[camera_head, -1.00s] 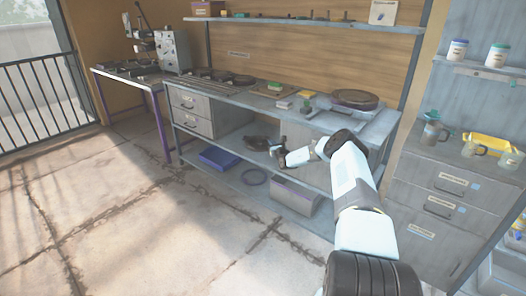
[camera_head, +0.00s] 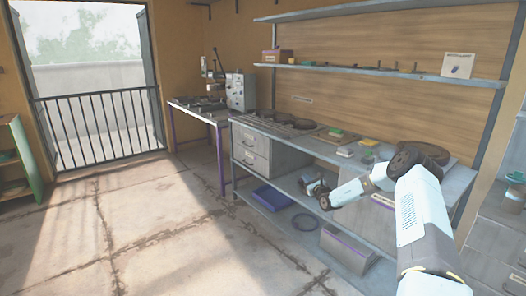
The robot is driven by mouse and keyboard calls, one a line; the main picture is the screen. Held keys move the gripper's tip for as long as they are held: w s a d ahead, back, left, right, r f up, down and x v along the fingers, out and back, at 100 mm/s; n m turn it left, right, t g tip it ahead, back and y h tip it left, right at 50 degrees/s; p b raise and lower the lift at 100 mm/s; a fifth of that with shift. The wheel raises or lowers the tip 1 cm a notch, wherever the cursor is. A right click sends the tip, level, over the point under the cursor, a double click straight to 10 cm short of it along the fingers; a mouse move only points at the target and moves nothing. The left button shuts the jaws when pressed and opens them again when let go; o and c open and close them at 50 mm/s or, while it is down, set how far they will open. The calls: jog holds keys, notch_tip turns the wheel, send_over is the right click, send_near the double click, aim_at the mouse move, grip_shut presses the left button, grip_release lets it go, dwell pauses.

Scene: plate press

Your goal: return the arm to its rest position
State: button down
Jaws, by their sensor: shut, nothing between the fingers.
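My arm rises from the lower right, with white links and dark joints. It bends at a dark joint in front of the workbench, and its forearm points left to a dark wrist.
The workbench (camera_head: 290,135) bears round plates and small blocks. Its lower shelf holds a blue bin (camera_head: 270,198) and a grey box (camera_head: 345,250). A purple-legged table (camera_head: 198,113) with a press stands further back. A green shelf (camera_head: 28,180) is at left. The floor (camera_head: 150,230) is clear.

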jog(key=s+a+r+n+g+y, duration=0.3)
jog(key=s+a+r+n+y, duration=0.15)
jog(key=a+r+n, duration=0.35)
jog(key=s+a+r+n+g+y, duration=0.35)
jog(key=s+a+r, duration=0.25)
jog(key=r, duration=0.5)
jog(key=s+a+r+n+g+h, duration=0.1)
jog(key=s+a+r+n+g, duration=0.3)
jog(key=s, duration=0.4)
jog(key=s+a+r+n+g+h, duration=0.1)
jog(key=s+a+r+n+g, duration=0.1)
jog(key=s+r+n, duration=0.5)
jog(key=s+d+r+n+g+h, duration=0.1)
jog(key=s+d+r+n+h, duration=0.15)
jog(key=s, duration=0.85)
jog(key=s+d+r+n+g+h, duration=0.1)
jog(key=s+d+r+h, duration=0.2)
jog(key=s, duration=0.8)
jog(key=s+d+n+t+h, duration=0.1)
jog(key=s+d+h, duration=0.2)
jog(key=s, duration=0.8)
jog(key=s+d+n+t+h, duration=0.1)
jog(key=s+d+h, duration=0.3)
jog(key=s+d, duration=0.4)
jog(key=shift+s+d+n+t, duration=0.35)
jog(key=shift+s+n, duration=0.25)
jog(key=shift+s, duration=1.4)
jog(key=shift+r, duration=0.1)
